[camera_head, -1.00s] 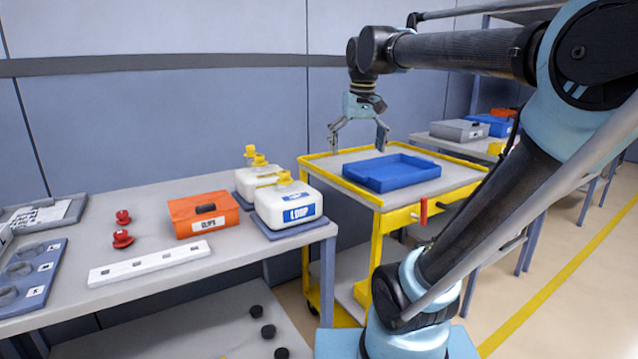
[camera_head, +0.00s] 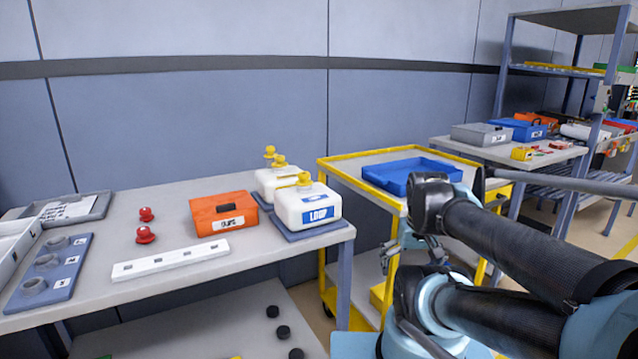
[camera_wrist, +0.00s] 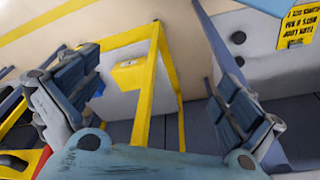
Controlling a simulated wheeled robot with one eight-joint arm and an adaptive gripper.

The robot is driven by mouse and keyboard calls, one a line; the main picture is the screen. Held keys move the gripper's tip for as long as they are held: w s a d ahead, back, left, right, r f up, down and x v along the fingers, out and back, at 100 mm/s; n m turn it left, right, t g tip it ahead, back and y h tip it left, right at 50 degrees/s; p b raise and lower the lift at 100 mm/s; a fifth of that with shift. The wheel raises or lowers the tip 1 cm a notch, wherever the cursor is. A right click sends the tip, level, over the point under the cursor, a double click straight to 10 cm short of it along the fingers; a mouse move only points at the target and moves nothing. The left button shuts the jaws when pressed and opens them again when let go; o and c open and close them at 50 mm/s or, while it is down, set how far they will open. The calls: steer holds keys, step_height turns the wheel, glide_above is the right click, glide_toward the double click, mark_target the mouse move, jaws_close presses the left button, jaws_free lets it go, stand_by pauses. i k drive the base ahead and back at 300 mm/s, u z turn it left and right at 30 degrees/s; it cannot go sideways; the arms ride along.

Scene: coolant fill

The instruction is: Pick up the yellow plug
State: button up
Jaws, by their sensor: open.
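Yellow caps (camera_head: 304,179) sit on the white jugs (camera_head: 308,207) at the right end of the bench; the front jug reads LOOP. A yellow block (camera_head: 378,296) is low on the cart and also shows in the wrist view (camera_wrist: 128,74). I cannot tell which yellow piece is the plug. My gripper (camera_head: 396,255) is low in front of the cart, right of the bench and below the jugs, partly hidden by my arm. In the wrist view its fingers (camera_wrist: 155,95) are wide apart, with nothing held between them.
The yellow-framed cart (camera_head: 335,172) carries a blue tray (camera_head: 385,180) and stands close to my arm. The bench (camera_head: 180,285) holds an orange box (camera_head: 222,213), a white slotted strip (camera_head: 170,260) and red knobs (camera_head: 146,235). Dark round pieces (camera_head: 283,332) lie on its lower shelf.

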mark_target(304, 177)
steer(key=u, duration=1.25)
steer(key=k, duration=1)
steer(key=z, duration=0.75)
